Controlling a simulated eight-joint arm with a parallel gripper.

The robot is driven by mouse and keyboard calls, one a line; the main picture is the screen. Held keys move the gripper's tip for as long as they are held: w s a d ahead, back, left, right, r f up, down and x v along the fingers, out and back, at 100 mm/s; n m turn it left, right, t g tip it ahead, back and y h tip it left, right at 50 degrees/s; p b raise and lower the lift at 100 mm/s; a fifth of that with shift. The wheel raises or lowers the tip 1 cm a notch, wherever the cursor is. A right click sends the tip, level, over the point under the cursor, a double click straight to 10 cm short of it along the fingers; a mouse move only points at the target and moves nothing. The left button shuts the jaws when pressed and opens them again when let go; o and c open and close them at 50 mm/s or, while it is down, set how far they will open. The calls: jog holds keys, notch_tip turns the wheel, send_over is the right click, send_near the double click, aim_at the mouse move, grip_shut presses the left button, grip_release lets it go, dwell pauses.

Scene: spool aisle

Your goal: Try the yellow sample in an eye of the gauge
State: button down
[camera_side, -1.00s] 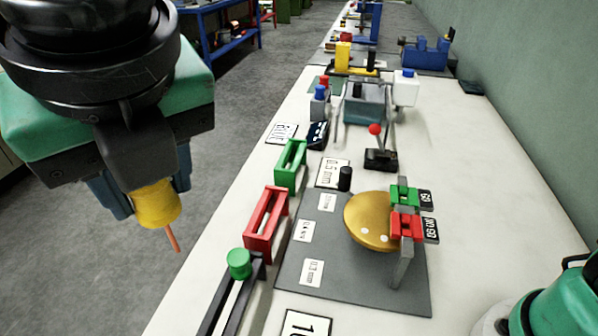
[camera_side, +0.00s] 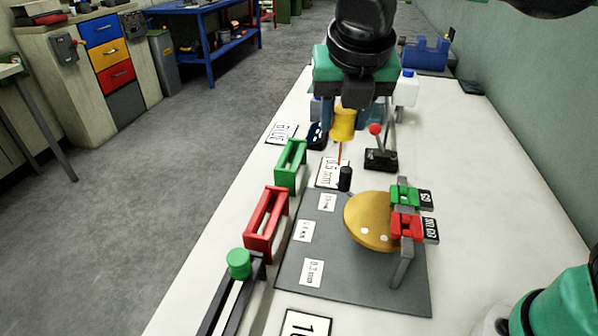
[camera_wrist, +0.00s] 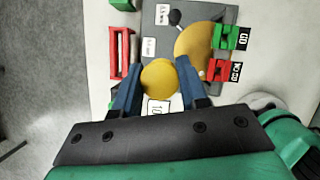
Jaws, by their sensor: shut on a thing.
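My gripper (camera_side: 343,114) is shut on the yellow sample (camera_side: 342,126). A thin orange-brown wire points down from the sample, above the back of the grey mat (camera_side: 335,270). In the wrist view the sample (camera_wrist: 159,77) is a round yellow top between the blue fingers of my gripper (camera_wrist: 159,84), hiding its wire. The gauge (camera_side: 368,215) is a gold disc with small pale eyes near its front edge, tilted beside an upright grey post on the mat. The sample is apart from it, behind and left in the side view. The gauge (camera_wrist: 193,43) also shows in the wrist view.
A green frame (camera_side: 290,165), a red frame (camera_side: 265,222) and a dark rack with a green-topped sample (camera_side: 239,263) line the left bench edge. A red-knobbed lever (camera_side: 380,158) stands behind.

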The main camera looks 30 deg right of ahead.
aim_at(405, 190)
jog(key=s+d+f+m, duration=0.1)
jog(key=d+f+m, duration=0.1)
jog(key=d, duration=0.3)
jog(key=s+d+f+m+g+h, duration=0.1)
jog(key=s+d+f+m, duration=0.1)
jog(key=d+f, duration=0.3)
jog(key=shift+s+d+f+m+h, duration=0.15)
jog(key=shift+s+d+m+h, duration=0.15)
jog(key=shift+d, duration=0.3)
jog(key=shift+f, duration=0.1)
jog(key=shift+f, duration=2.45)
notch_tip(405, 190, up, 7)
jog(key=shift+a, duration=0.1)
